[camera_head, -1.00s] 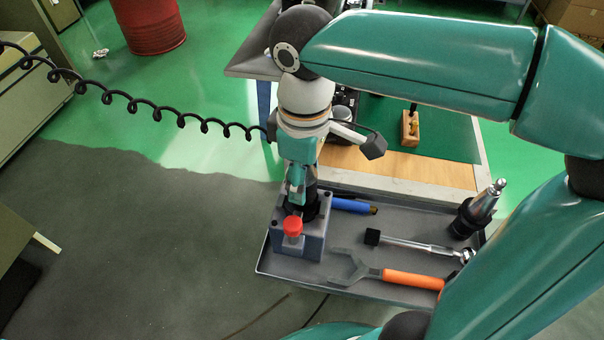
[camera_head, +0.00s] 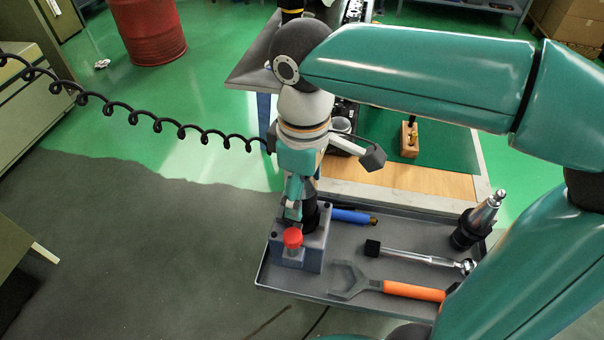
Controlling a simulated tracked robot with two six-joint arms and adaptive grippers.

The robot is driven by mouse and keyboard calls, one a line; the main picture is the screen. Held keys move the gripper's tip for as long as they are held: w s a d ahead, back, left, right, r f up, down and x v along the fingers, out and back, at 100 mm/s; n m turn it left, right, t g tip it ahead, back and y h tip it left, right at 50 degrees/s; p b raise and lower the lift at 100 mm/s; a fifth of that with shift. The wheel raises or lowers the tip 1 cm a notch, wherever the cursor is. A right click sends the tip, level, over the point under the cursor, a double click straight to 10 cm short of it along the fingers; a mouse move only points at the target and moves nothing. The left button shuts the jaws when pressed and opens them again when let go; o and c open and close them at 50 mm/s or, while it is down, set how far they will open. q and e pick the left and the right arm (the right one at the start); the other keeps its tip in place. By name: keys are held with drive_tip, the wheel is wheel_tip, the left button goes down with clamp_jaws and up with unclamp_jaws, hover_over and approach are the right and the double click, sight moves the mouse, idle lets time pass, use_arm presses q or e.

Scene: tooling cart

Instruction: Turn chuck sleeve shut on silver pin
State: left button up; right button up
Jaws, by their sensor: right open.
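A black chuck sleeve (camera_head: 311,216) stands in a grey-blue block (camera_head: 313,251) at the left end of the tray. A red knob (camera_head: 292,238) is on the front of the block. My right gripper (camera_head: 293,212) points down at the chuck from above, with its teal fingers at the sleeve's left side. It is open; whether a finger touches the sleeve I cannot tell. The gripper hides part of the chuck, and I cannot make out the silver pin. My left gripper is out of view.
The grey tray (camera_head: 400,228) also holds a blue-handled tool (camera_head: 350,216), a black-headed hammer-like tool (camera_head: 405,256), an orange-handled spanner (camera_head: 412,291) and a tool holder (camera_head: 475,222). A wooden block (camera_head: 409,142) stands behind. A coiled black cable (camera_head: 185,129) hangs at left.

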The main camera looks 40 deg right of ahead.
wheel_tip(320, 180, up, 12)
drive_tip(key=shift+f, duration=0.1)
idle(0.4)
idle(0.4)
